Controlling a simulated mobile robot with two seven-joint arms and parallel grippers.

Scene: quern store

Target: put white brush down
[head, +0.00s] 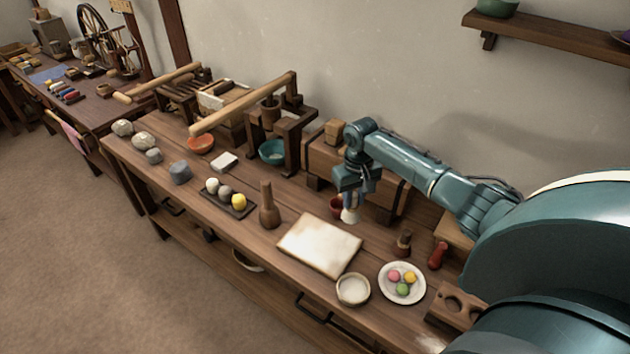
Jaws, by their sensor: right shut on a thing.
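My right gripper (349,196) points down over the back middle of the wooden workbench (300,222). It is shut on the white brush (350,214), whose pale lower end shows below the fingers. The upper part of the brush is hidden by the gripper. I cannot tell whether the brush touches the bench top or hangs just above it. My left gripper is not in view.
A dark red cup (336,205) is close left of the brush. A pale board (320,244) lies in front. A plate of coloured balls (402,294), a small dish (353,289) and a wooden pestle (268,210) stand nearby. A wooden chest (322,163) is behind.

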